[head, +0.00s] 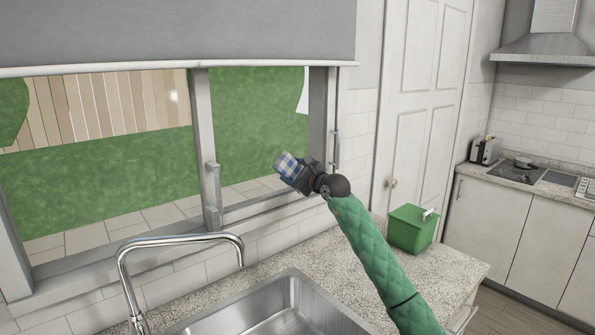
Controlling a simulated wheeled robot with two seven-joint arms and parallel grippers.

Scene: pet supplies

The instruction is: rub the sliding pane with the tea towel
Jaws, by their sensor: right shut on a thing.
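The window above the sink has a left pane (100,140) and a right pane (258,110), with a grey upright frame and handle between them. I cannot tell for sure which one slides. My right gripper (296,174), on the green-sleeved arm, is shut on the tea towel (288,165), a small blue and white checked cloth. The gripper and cloth show in front of the lower right part of the right pane. I cannot tell whether the cloth touches the glass. My left gripper is not in view.
A curved steel tap (180,240) and sink (275,310) are below the window. A green bin (410,230) stands on the granite worktop at right. A grey blind (180,30) covers the window's top. A toaster (485,150) is on the far counter.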

